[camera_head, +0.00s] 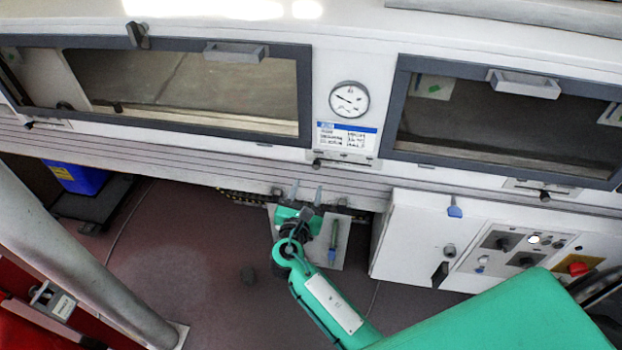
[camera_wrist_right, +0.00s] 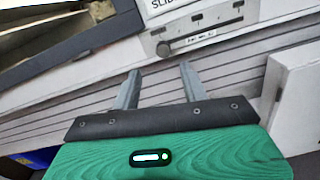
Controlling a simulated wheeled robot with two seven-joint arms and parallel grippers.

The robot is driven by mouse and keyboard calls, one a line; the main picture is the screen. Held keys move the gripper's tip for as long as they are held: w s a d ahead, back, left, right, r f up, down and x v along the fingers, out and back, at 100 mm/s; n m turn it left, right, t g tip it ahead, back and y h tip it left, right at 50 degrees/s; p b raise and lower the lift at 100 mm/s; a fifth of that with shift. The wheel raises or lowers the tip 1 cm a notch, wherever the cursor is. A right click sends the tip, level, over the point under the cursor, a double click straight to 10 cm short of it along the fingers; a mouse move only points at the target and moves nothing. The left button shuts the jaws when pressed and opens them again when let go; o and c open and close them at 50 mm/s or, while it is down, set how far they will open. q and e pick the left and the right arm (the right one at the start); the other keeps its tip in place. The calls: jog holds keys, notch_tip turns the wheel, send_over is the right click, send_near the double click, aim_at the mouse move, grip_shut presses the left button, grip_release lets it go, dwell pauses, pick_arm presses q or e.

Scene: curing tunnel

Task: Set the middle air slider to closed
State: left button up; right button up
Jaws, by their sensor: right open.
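The middle air slider (camera_head: 316,163) is a small dark knob on a pale plate below the round gauge, near the plate's left end. In the right wrist view the slider knob (camera_wrist_right: 163,48) is at the left of its slot, with a small white label to its right. My right gripper (camera_head: 307,190) is open and empty, just below the slider and apart from it. Its two grey fingers (camera_wrist_right: 159,68) point up toward the plate in the wrist view. My left gripper is not in view.
Similar sliders sit at the left (camera_head: 28,125) and right (camera_head: 545,195) under the two windows. A gauge (camera_head: 349,99) and printed label (camera_head: 346,137) are above the middle plate. A white control box (camera_head: 415,235) juts out at the lower right.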

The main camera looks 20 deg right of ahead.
jog(key=v, duration=0.6)
jog(key=shift+b, duration=0.45)
jog(key=s+f+m+g+y, duration=0.1)
jog(key=s+f+g+y, duration=0.15)
jog(key=f, duration=0.95)
jog(key=s+f+m+g+y, duration=0.1)
jog(key=f+m+y, duration=0.15)
jog(key=f, duration=0.95)
jog(key=s+d+f+m+g+y, duration=0.1)
jog(key=s+f+m+g, duration=0.1)
jog(key=s+f, duration=0.45)
jog(key=s+f+m+g+y, duration=0.15)
jog(key=s+f, duration=0.25)
jog(key=f, duration=0.6)
jog(key=s+d+f+m+g, duration=0.2)
jog(key=s+f+m, duration=0.4)
jog(key=s, duration=0.4)
jog(key=s+d+f+m+g+y, duration=0.1)
jog(key=s+d+f+m, duration=0.3)
jog(key=s, duration=0.7)
jog(key=s+d+f+m+g+y, duration=0.1)
jog(key=s+d+f+m+g, duration=0.2)
jog(key=s+f+m, duration=0.4)
jog(key=s+m+g, duration=0.1)
jog(key=s, duration=0.3)
jog(key=shift+d+f, duration=0.3)
jog(key=shift+d, duration=0.05)
